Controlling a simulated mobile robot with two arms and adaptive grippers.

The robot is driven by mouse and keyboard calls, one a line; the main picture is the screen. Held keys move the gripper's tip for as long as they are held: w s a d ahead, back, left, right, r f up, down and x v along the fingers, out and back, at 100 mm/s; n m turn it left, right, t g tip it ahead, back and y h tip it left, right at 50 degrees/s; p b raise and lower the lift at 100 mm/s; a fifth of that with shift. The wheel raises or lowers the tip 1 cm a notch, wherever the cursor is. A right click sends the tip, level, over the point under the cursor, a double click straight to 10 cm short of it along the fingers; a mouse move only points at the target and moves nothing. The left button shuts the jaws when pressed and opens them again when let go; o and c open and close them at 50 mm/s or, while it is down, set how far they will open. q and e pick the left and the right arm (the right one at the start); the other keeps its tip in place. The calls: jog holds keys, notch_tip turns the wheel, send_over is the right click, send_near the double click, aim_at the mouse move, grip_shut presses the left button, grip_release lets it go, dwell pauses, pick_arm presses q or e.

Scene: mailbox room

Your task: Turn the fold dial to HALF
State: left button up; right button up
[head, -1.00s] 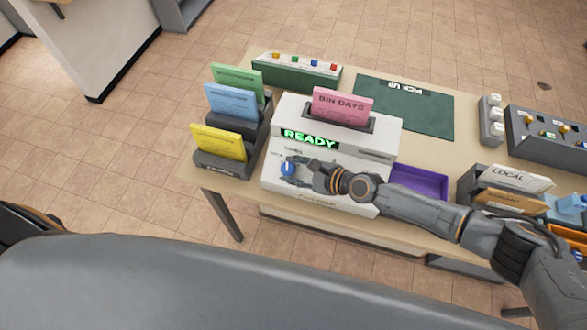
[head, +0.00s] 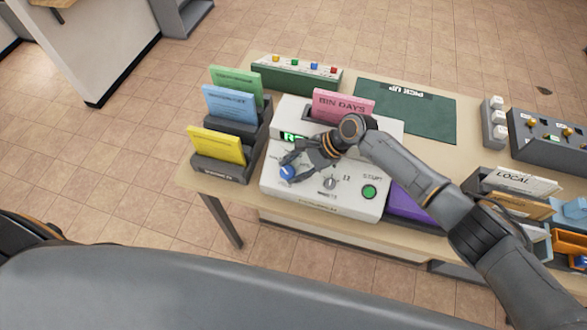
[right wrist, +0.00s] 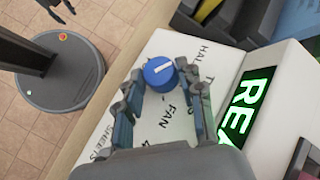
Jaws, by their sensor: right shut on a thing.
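The blue fold dial (head: 287,172) sits on the front left of the white folding machine (head: 330,206). My right gripper (head: 284,166) reaches down over the panel and is shut on the dial. In the right wrist view the dial (right wrist: 159,73) lies between the two fingertips (right wrist: 160,78), and a white pointer line shows on its top. Printed words lie beside it, among them part of HALF and FAN; which one the pointer marks I cannot tell. The green READY display (right wrist: 245,105) is partly covered in the head view. My left gripper is probably the dark piece at the wrist view's top edge (right wrist: 56,6).
A grey dial (head: 330,184) and green START button (head: 369,191) are on the same panel. Pink BIN DAYS sheets (head: 343,104) stand in the machine's top. Racks with yellow (head: 217,145), blue and green sheets stand left. A purple tray (head: 408,203) is close on the right.

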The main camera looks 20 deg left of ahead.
jog(key=shift+s, duration=0.15)
dwell(0.3)
jog(key=o, duration=1.2)
jog(key=shift+a, duration=0.15)
jog(key=shift+r, duration=0.15)
jog(key=v, duration=1.1)
jog(key=shift+d+r, duration=0.2)
jog(key=shift+r, duration=0.1)
